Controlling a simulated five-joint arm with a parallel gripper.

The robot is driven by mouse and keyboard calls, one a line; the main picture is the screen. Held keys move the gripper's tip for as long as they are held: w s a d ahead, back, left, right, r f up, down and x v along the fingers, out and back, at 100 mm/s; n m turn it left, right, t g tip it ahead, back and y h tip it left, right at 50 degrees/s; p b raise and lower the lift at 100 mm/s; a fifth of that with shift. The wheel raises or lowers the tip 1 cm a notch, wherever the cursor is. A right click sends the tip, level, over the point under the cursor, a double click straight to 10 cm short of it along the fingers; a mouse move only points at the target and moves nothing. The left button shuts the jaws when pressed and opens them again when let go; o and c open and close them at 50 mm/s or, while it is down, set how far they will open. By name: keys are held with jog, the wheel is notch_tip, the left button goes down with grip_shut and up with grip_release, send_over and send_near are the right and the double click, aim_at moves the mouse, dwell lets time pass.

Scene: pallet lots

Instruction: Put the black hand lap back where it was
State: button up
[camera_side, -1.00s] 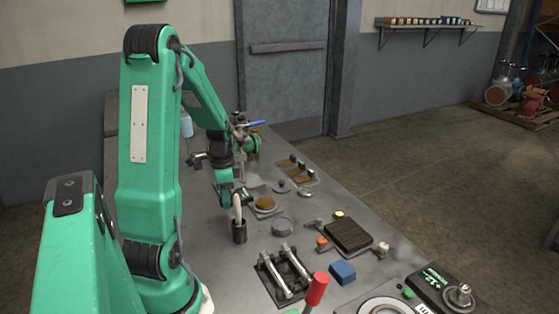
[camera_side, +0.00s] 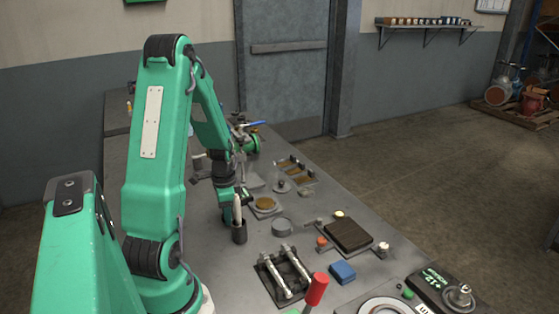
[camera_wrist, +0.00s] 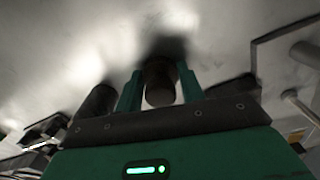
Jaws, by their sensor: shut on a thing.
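In the wrist view, my gripper (camera_wrist: 159,85) is shut on a dark, round-ended cylinder, which I take to be the black hand lap (camera_wrist: 159,90). A green finger stands on each side of it. A pale grey surface with a dark shadow lies beyond the lap.
A plate with a brown round pad (camera_side: 265,203), a grey ring (camera_side: 282,227), a dark block (camera_side: 348,235) and a blue block (camera_side: 342,272) lie to the right. A black stand (camera_side: 283,277) is at the front.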

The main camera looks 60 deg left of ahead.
jog(key=shift+f, duration=0.1)
jog(key=o, duration=1)
jog(key=shift+c, duration=0.2)
notch_tip(320, 180, up, 12)
jog(key=shift+r, duration=0.15)
dwell(0.7)
jog(key=s+d+r+n, duration=0.1)
jog(key=d, duration=0.6)
jog(key=s+d+r+n, duration=0.2)
jog(key=d, duration=0.5)
jog(key=w+d+r+t, duration=0.1)
jog(key=d+r+t, duration=0.1)
jog(key=d+r, duration=0.2)
jog(key=w+d+r+t, duration=0.2)
jog(key=d+r, duration=0.3)
jog(key=d, duration=0.4)
jog(key=shift+w+d+r+t, duration=0.2)
jog(key=shift+w+d+t, duration=0.1)
jog(key=shift+t, duration=0.5)
